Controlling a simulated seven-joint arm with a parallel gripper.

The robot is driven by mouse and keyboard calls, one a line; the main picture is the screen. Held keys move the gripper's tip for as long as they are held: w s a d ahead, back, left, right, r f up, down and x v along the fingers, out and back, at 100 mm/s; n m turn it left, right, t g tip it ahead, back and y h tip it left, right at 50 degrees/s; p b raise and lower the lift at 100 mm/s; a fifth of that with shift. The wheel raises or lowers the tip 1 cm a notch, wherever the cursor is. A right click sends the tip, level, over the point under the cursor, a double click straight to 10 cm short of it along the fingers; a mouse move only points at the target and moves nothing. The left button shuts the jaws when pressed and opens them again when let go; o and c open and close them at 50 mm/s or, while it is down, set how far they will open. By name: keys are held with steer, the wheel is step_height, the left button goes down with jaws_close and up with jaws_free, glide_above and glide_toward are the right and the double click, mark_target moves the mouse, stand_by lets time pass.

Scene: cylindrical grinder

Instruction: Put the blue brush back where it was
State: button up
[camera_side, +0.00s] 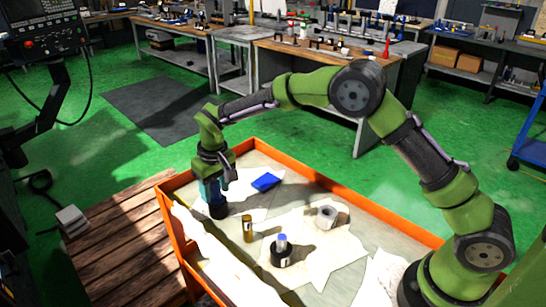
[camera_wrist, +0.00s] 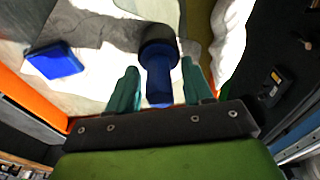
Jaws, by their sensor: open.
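The blue brush (camera_wrist: 160,80) stands in the orange-edged tray (camera_side: 350,197), near its left corner. In the wrist view its blue handle points toward the camera, with its dark round end beyond. In the side view the dark lower end (camera_side: 218,211) shows below my gripper (camera_side: 212,188), and the fingers hide most of the handle. My gripper (camera_wrist: 160,90) is open, with one teal finger on each side of the handle. Narrow gaps show between the fingers and the handle.
A flat blue box (camera_side: 265,181) lies beside the brush; it also shows in the wrist view (camera_wrist: 55,60). A brass-coloured cylinder (camera_side: 247,228), a dark round piece with a blue top (camera_side: 282,253) and a grey ring-like part (camera_side: 326,216) stand further right in the tray.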

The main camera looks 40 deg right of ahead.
mark_target(221, 201)
steer(key=s+d+r+t, duration=0.1)
steer(key=s+d+r, duration=0.15)
steer(key=r, duration=0.65)
steer(key=s+d+r, duration=0.1)
steer(key=s+r, duration=0.3)
steer(key=r, duration=0.5)
steer(key=s+d+r+m+t+y, duration=0.2)
steer(key=s+d+r, duration=0.2)
steer(key=s, duration=0.5)
steer(key=s+d+f+m+t, duration=0.1)
steer(key=s+d, duration=0.1)
steer(key=s, duration=0.5)
steer(key=s+d+f+m+t, duration=0.1)
steer(key=s+d+f, duration=0.1)
steer(key=s, duration=0.5)
steer(key=shift+s+f+t, duration=0.15)
steer(key=shift+f+t, duration=0.15)
steer(key=shift+t, duration=0.1)
